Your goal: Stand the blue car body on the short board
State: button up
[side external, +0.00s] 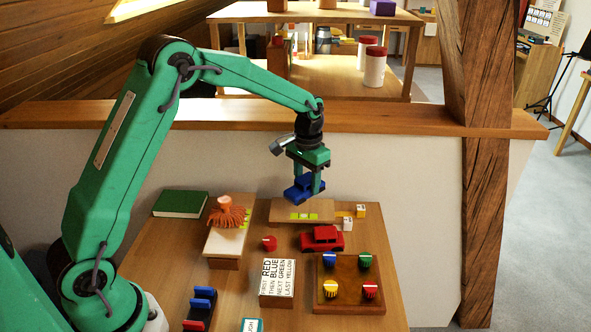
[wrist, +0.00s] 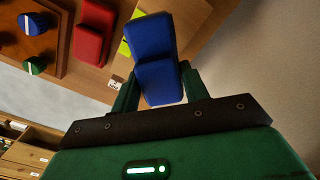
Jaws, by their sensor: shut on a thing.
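My gripper (side external: 306,184) is shut on the blue car body (side external: 300,189), which also shows between the fingers in the wrist view (wrist: 153,55). The car body is held above a short wooden board (side external: 277,211) with a yellow-green patch (side external: 303,216) on it. In the side view the car body looks slightly tilted and overlaps the board's back edge. I cannot tell the exact gap between them. In the wrist view the patch (wrist: 125,47) shows just left of the car body.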

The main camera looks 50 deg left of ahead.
aim_at(306, 191)
jog(key=shift+f, duration=1.8)
jog(key=shift+f, duration=0.1)
jog(key=o, duration=1)
notch_tip(306, 191, up, 12)
jog(key=shift+r, duration=0.15)
jog(key=shift+s, duration=0.1)
